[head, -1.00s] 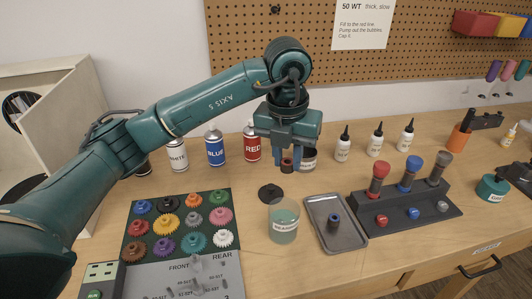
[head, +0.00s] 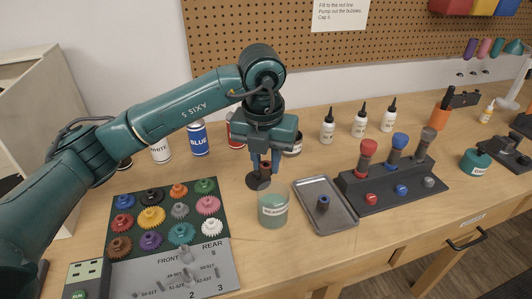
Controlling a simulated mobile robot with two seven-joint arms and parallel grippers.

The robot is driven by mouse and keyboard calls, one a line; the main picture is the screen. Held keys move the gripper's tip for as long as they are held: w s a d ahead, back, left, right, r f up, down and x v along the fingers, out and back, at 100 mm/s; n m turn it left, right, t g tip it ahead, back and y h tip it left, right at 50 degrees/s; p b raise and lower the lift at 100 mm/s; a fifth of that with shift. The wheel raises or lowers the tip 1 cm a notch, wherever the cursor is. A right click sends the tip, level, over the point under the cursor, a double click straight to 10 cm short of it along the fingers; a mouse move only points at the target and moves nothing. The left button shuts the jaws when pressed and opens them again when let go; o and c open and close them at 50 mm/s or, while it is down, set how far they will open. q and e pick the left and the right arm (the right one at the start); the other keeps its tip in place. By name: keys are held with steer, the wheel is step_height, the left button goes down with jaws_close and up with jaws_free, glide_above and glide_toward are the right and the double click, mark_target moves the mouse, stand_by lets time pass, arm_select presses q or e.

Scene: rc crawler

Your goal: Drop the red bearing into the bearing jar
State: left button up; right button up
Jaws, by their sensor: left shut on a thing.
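My left gripper (head: 264,162) is shut on the red bearing (head: 265,167), a small dark red ring between its fingertips. It holds the bearing above the bench, up and slightly left of the bearing jar in the picture. The bearing jar (head: 273,213) is a greenish translucent open jar with a white label, standing upright on the bench. A black round disc (head: 256,184), perhaps its lid, lies behind the jar, partly hidden by the gripper. My right gripper is not in view.
A grey metal tray (head: 342,213) right of the jar holds a dark bearing with blue (head: 323,203). A black rack (head: 392,190) with coloured-handled tools stands further right. A gear board (head: 130,205) lies left. Spray cans (head: 198,139) and dropper bottles (head: 327,128) stand behind.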

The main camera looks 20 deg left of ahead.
arm_select(q)
steer(key=o, duration=1)
steer(key=shift+o, duration=0.2)
